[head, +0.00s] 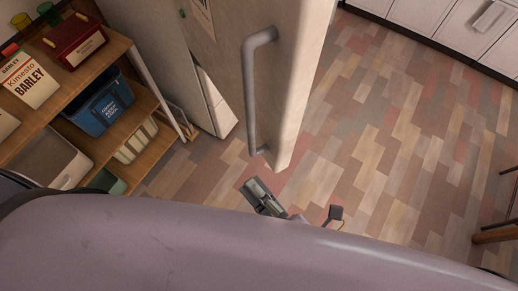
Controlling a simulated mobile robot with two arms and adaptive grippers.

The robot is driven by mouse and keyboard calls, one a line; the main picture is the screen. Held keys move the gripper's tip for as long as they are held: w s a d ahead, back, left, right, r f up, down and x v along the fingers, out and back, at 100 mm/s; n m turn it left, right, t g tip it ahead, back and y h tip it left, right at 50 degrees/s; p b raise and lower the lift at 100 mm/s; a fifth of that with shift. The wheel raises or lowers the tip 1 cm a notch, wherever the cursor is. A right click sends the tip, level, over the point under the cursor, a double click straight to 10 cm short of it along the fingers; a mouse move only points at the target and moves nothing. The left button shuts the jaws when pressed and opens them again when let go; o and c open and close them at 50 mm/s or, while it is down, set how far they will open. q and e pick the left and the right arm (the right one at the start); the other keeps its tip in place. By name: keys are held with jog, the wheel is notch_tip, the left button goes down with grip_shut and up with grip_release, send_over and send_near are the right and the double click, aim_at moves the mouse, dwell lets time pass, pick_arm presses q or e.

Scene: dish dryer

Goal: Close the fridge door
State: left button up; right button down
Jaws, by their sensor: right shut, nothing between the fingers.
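The fridge door (223,62) fills the upper middle of the head view. It appears to stand swung out from the pale fridge body (150,45), with its narrow light edge (302,85) facing right. A long grey vertical handle (250,95) is on the door's face near that edge. My right gripper (257,189) is shut and empty, low in front of the door, just below the handle's lower end and apart from it in the picture. Part of it is hidden behind my own body. My left gripper is not in view.
A wooden shelf (118,45) at the left holds a barley box (30,80), a dark red box (75,38) and a blue bin (98,103). Clear patchwork floor (400,130) lies to the right. White cabinets (440,18) line the back, and wooden furniture (497,235) shows at the right edge.

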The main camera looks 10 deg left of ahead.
jog(key=w+a+r+p, duration=0.3)
jog(key=w+a+p, duration=0.1)
jog(key=w+p, duration=0.2)
jog(key=shift+w+r+y, duration=0.15)
jog(key=shift+w+y, duration=0.15)
jog(key=shift+w, duration=0.35)
jog(key=shift+a, duration=0.15)
